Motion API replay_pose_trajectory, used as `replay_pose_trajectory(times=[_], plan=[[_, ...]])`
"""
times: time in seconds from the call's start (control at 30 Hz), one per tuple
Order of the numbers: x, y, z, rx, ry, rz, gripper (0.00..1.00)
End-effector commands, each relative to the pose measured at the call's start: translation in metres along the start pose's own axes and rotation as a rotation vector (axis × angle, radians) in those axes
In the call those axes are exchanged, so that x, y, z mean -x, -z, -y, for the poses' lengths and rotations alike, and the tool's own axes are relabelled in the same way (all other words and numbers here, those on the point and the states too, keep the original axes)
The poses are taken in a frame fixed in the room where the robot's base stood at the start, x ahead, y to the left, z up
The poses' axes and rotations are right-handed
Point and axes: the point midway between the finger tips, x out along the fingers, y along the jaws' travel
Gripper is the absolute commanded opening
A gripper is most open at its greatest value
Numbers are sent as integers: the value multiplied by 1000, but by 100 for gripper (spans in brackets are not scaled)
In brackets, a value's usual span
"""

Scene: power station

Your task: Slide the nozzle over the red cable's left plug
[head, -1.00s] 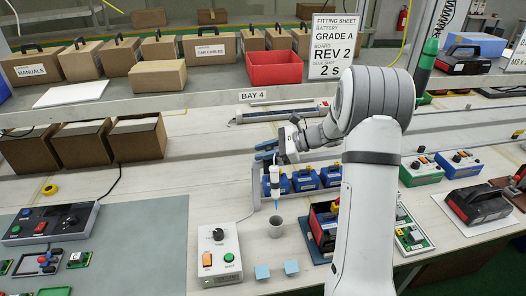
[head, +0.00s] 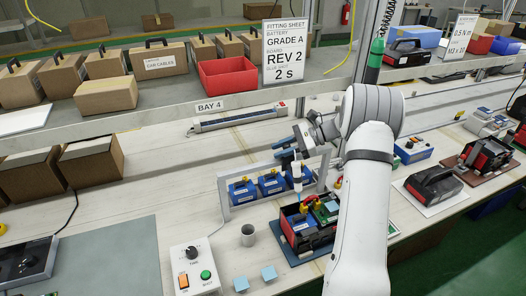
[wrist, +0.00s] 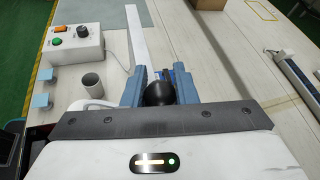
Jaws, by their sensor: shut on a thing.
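My gripper (head: 289,157) is shut on a slim white dispenser (head: 297,174) that hangs down from the fingers. In the wrist view a round black top (wrist: 159,92) sits between my blue fingers; the nozzle's tip is not clear. Below and just right of the dispenser is the open red and black battery case (head: 302,238), with a green board (head: 326,212) at its top. Small red and yellow parts (head: 303,209) show at the case's back edge, close under the dispenser. I cannot tell which is the red cable's left plug. My arm hides the case's right side.
A rack of blue batteries (head: 270,184) stands just behind and left. The shelf (head: 150,118) runs behind. Bare bench lies left of the rack.

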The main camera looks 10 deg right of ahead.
Motion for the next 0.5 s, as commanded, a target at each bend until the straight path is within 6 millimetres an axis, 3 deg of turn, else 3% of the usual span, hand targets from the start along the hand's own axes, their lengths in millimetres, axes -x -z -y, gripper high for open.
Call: replay_pose_trajectory(times=[0.13,0.5], plan=[[9,4,2,3,-6,2,0],[10,5,3,4,-10,3,0]])
